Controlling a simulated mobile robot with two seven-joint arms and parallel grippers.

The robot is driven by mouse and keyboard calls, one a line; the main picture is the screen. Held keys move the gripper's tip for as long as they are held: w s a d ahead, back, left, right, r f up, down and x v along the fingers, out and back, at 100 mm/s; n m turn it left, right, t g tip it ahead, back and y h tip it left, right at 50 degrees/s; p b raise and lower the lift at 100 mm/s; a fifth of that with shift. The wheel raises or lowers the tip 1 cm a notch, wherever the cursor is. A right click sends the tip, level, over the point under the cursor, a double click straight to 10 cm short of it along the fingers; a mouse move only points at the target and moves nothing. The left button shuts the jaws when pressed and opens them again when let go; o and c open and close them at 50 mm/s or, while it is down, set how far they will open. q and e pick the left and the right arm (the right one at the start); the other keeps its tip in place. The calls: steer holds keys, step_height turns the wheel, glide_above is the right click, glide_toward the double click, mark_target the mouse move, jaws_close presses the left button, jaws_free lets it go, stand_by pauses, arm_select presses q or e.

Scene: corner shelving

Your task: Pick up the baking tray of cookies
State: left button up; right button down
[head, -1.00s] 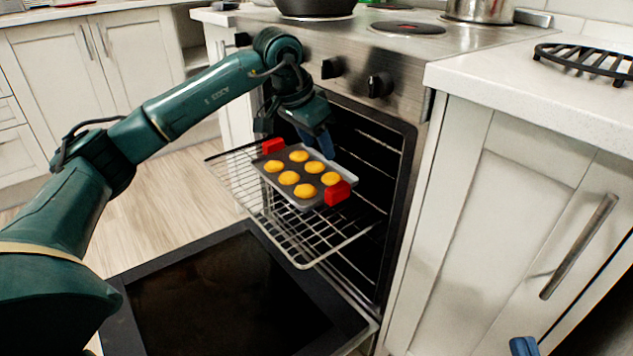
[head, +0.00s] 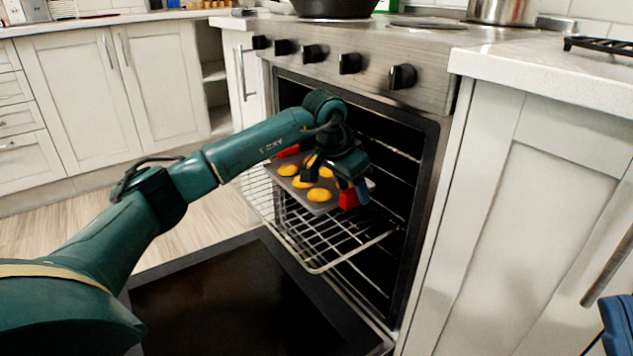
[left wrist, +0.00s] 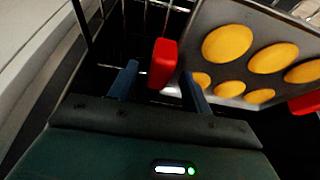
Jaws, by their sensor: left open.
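The grey baking tray (head: 304,200) with several yellow cookies (head: 319,195) lies on the pulled-out oven rack. It has a red grip at each end: a near one (head: 347,200) and a far one (head: 288,152). My left gripper (head: 351,191) is over the near right end of the tray and hides part of it. In the left wrist view the open blue fingers (left wrist: 160,86) stand either side of a red grip (left wrist: 163,62), with gaps visible; the tray (left wrist: 207,20) is beyond. Blue fingers of my right gripper (head: 617,325) show partly at the lower right edge.
The wire rack (head: 318,262) sticks out of the oven above the lowered oven door (head: 230,305). The oven's side frame (head: 425,190) and a white cabinet (head: 530,200) stand to the right. A pan (head: 335,8) and a pot (head: 502,10) are on the stove.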

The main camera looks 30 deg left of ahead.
arm_select(q)
jaws_close()
stand_by(0.5)
steer(key=shift+r, duration=0.15)
